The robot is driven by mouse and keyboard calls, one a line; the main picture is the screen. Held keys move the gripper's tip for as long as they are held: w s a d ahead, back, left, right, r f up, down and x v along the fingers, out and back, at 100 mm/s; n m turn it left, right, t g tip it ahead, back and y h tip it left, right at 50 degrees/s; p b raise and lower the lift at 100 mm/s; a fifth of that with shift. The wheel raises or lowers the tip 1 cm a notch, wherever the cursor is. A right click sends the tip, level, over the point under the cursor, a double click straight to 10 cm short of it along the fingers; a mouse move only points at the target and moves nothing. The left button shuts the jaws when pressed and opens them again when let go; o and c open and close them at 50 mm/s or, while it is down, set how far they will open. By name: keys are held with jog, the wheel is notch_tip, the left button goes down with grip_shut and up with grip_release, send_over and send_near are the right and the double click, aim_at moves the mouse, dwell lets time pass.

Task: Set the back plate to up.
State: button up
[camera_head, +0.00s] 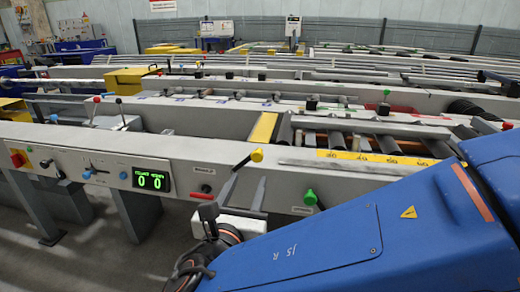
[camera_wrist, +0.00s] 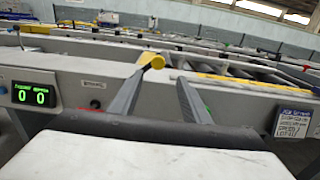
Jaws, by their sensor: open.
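A yellow plate (camera_head: 263,128) sits across the near runout table (camera_head: 150,140); I cannot tell for sure whether it is the back plate or whether it stands up. A lever with a yellow knob (camera_head: 256,155) is on the table's front edge, its dark shaft slanting down to the left. The knob shows in the wrist view (camera_wrist: 152,60), close to the tip of my left finger. My gripper (camera_head: 249,182) is open and empty in front of the table, just below the knob. Its two fingers show apart in the wrist view (camera_wrist: 162,78). Contact with the knob cannot be told.
A green display (camera_head: 151,180) reads 0 0. A red button (camera_head: 18,159) is at far left. Rollers (camera_head: 335,142) lie right of the yellow plate.

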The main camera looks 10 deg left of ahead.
aim_at(260, 149)
jog(key=w, duration=1.7)
jog(key=shift+w+a, duration=0.1)
jog(key=shift+a, duration=0.05)
grip_shut()
